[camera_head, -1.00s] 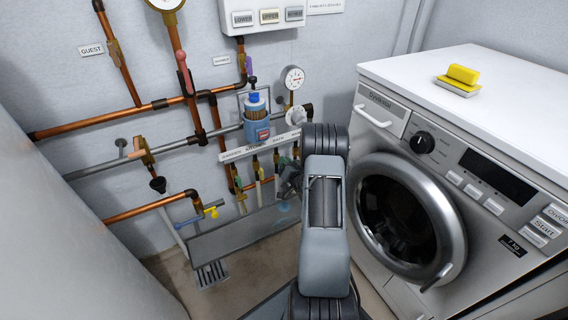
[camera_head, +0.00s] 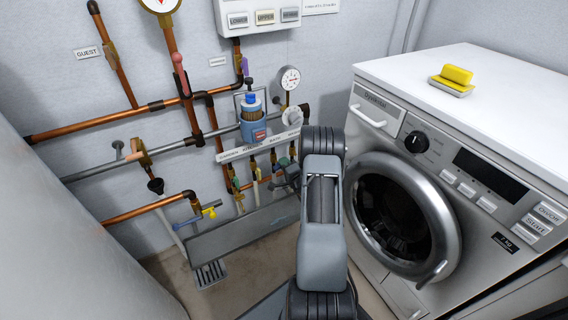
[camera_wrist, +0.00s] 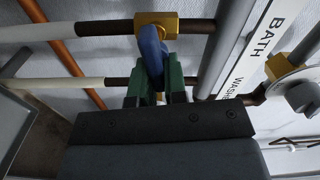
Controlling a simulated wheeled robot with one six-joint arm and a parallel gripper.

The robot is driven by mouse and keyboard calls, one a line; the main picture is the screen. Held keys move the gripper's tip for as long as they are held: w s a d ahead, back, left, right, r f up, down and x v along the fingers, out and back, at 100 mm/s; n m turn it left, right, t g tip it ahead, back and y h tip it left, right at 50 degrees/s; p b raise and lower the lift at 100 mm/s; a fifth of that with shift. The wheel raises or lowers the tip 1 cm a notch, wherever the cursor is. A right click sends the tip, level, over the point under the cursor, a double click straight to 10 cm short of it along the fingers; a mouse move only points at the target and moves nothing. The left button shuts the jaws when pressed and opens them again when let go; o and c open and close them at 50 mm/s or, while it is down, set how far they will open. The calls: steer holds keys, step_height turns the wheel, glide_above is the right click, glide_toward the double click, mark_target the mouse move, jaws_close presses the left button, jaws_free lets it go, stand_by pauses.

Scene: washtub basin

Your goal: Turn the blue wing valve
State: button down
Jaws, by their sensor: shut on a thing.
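The blue wing valve (camera_wrist: 152,48) shows in the wrist view, mounted on a brass body (camera_wrist: 172,25) on a pipe. My gripper (camera_wrist: 154,75) has green fingers closed on the two sides of the blue wing, whose upper part stands out past the fingertips. In the head view my gripper (camera_head: 283,178) is at the row of small valves under the label strip on the back wall. The blue wing cannot be made out there, as my gripper and arm cover it.
The label strip (camera_head: 258,144) runs just above the small valves. A blue filter (camera_head: 253,125) and a gauge (camera_head: 289,78) are above it. A washing machine (camera_head: 440,120) stands close on the right. A grey trough (camera_head: 235,238) lies below.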

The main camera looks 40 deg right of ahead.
steer(key=shift+f+m, duration=0.2)
steer(key=shift+m, duration=0.8)
steer(key=c, duration=1.2)
jaws_free()
steer(key=shift+o, duration=0.2)
steer(key=shift+s, duration=0.1)
steer(key=s+a+p, duration=0.2)
steer(key=s+p, duration=0.1)
steer(key=s, duration=1)
steer(key=shift+s+p, duration=0.25)
steer(key=shift+p, duration=0.05)
